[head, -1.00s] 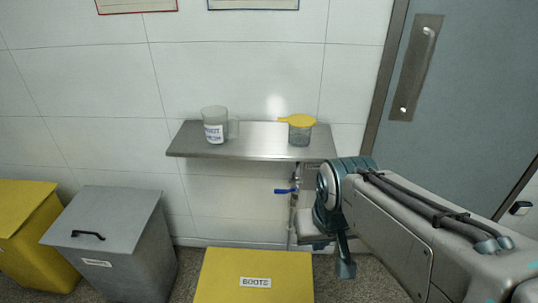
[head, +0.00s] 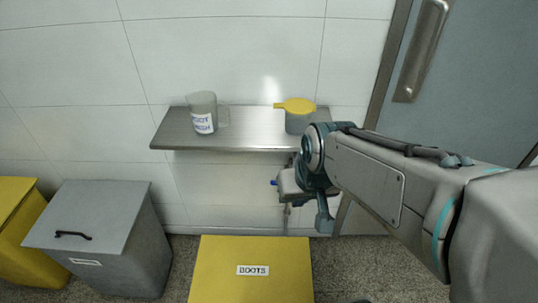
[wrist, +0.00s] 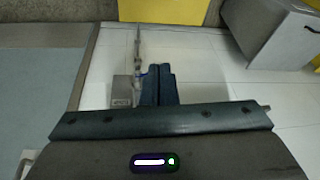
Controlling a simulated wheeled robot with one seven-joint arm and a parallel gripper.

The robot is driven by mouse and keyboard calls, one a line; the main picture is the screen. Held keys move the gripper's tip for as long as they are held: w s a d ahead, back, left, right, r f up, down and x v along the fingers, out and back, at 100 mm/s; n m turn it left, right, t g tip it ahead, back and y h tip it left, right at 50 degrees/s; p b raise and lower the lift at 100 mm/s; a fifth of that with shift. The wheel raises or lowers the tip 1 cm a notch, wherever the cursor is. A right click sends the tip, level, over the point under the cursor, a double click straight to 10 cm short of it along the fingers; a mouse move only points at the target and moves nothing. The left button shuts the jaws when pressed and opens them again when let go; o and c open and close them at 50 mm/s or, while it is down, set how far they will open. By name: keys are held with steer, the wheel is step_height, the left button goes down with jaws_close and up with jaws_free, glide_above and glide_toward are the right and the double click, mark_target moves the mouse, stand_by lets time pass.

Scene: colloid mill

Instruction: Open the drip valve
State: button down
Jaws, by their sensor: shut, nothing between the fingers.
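The drip valve shows in the head view as a small blue handle (head: 274,183) under the shelf. It sits by a thin vertical pipe (head: 286,217), and my arm's end covers most of the valve. My gripper (wrist: 158,70) shows in the wrist view with its two dark blue fingers together, shut and empty. The thin pipe (wrist: 137,45) runs just left of the fingertips there. My gripper is close to the valve, but I cannot tell whether it touches the handle. The handle's angle is hidden.
A steel shelf (head: 240,135) above holds a labelled jug (head: 202,113) and a yellow-lidded container (head: 298,117). A yellow boots box (head: 250,280) stands below. A grey lidded bin (head: 95,225) is at left, a door (head: 470,80) at right.

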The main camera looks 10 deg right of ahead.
steer(key=w+f+m+t+h, duration=0.1)
steer(key=w+f+t, duration=0.1)
steer(key=w+f, duration=0.3)
steer(key=w+f+m+t+h+b, duration=0.1)
steer(key=w+f+t, duration=0.2)
steer(key=w, duration=0.9)
steer(key=shift+w+f, duration=0.2)
steer(key=shift+f, duration=0.8)
steer(key=s+a+f+b+x, duration=0.1)
steer(key=b+x, duration=0.3)
steer(key=x, duration=0.8)
steer(key=shift+s+d+f+b, duration=0.15)
steer(key=shift+d+f+b, duration=0.2)
steer(key=shift+f, duration=0.35)
